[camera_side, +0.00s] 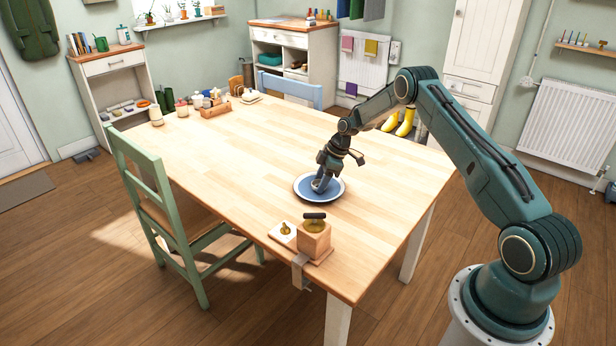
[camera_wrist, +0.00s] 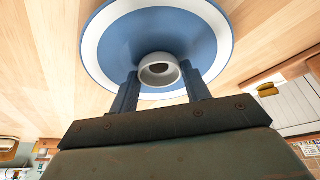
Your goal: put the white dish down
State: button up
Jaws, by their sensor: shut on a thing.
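The white dish (camera_wrist: 160,72) is a small round cup-like piece with a dark round centre, between the two fingers of my gripper (camera_wrist: 160,66) in the wrist view. My gripper is shut on it. Behind it in that view is a blue plate with a white rim (camera_wrist: 105,45). In the side view the plate (camera_side: 335,190) lies on the wooden table, and my gripper (camera_side: 320,182) points down over its middle. Only a little of the white dish (camera_side: 316,184) shows there, beside the fingers. I cannot tell whether the dish touches the plate.
A clamp (camera_side: 299,272) grips the edge there. Jars and a wooden caddy (camera_side: 214,108) stand at the far end. The table's middle is clear.

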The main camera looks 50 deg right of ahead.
jog(key=shift+f, duration=0.1)
jog(key=o, duration=1)
jog(key=shift+c, duration=0.2)
jog(key=v, duration=1.2)
jog(key=shift+r, duration=0.2)
